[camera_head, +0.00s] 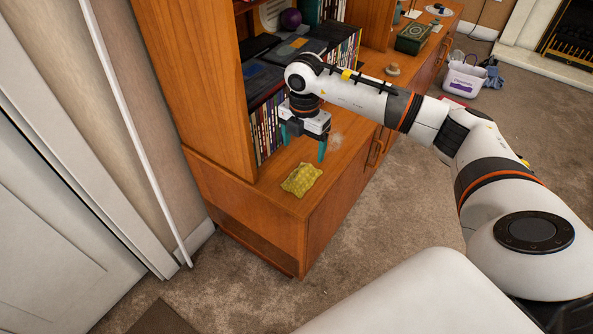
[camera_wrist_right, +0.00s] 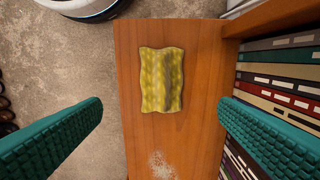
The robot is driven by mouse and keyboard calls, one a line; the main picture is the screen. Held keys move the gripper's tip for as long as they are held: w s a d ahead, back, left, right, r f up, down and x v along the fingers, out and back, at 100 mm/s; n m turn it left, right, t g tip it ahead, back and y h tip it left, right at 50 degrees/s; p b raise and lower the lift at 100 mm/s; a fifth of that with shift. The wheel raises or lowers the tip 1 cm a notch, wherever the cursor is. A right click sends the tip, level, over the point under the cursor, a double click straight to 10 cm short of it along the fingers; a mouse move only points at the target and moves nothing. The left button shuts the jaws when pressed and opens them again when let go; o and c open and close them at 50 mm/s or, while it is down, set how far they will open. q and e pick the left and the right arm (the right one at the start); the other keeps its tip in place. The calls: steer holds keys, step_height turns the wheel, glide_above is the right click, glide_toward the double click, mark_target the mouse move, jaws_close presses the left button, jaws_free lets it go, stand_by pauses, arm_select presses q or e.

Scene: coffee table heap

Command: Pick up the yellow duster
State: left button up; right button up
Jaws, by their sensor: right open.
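The yellow duster (camera_head: 301,179) lies flat, slightly rumpled, on the near end of the wooden cabinet top in the head view. In the right wrist view the duster (camera_wrist_right: 161,80) lies on the wood, beyond the line between the two fingers. My right gripper (camera_head: 304,145) is open and empty above the cabinet top, higher than the duster and a little behind it. Its teal fingers stand wide apart at the sides of the right wrist view (camera_wrist_right: 160,140). My left gripper is not in view.
A shelf of upright books (camera_head: 266,130) stands close beside my right gripper. A pale dusty patch (camera_wrist_right: 161,165) marks the wood near the duster. A green box (camera_head: 412,39) and a small round object (camera_head: 392,70) sit farther along the cabinet. A white tub (camera_head: 465,79) stands on the carpet.

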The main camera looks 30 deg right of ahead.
glide_above(302, 169)
steer(key=f, duration=0.4)
steer(key=shift+s+d+f+b, duration=0.1)
steer(key=shift+s+d+b, duration=0.1)
steer(key=shift+b, duration=0.2)
steer(key=f, duration=0.2)
steer(key=f+b, duration=0.1)
steer(key=f, duration=0.2)
steer(key=shift+w+a+f, duration=0.2)
steer(key=shift+w+f, duration=0.05)
steer(key=shift+f, duration=0.1)
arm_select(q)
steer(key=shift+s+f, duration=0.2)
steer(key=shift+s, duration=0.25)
arm_select(e)
steer(key=shift+r, duration=0.1)
steer(key=c, duration=1)
